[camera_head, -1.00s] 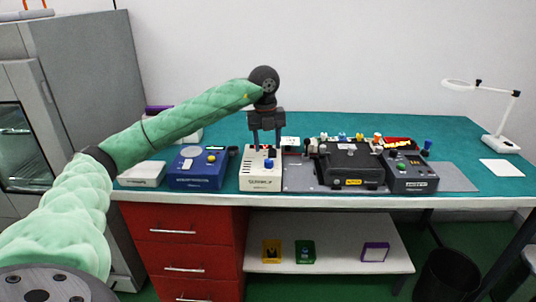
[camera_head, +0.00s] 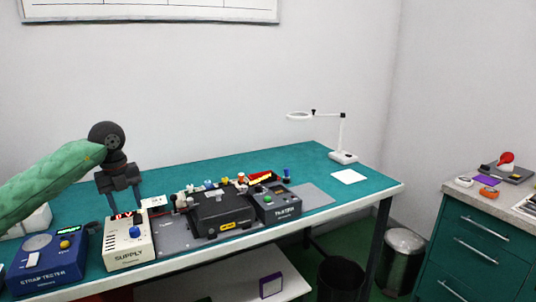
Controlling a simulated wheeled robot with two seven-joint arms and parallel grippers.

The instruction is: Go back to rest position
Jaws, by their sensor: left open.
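My left gripper (camera_head: 121,204) is on the left of the head view, at the end of my green-sleeved arm. Its two dark fingers point down and stand apart, with nothing seen between them. The fingertips are over or just behind the back of the white supply box (camera_head: 128,243); I cannot tell whether they touch it. My right gripper is not in view.
A blue strap tester (camera_head: 46,263) stands left of the supply box. A black case (camera_head: 219,211) and a grey tester (camera_head: 275,203) are to its right. A magnifier lamp (camera_head: 342,156) stands at the back right.

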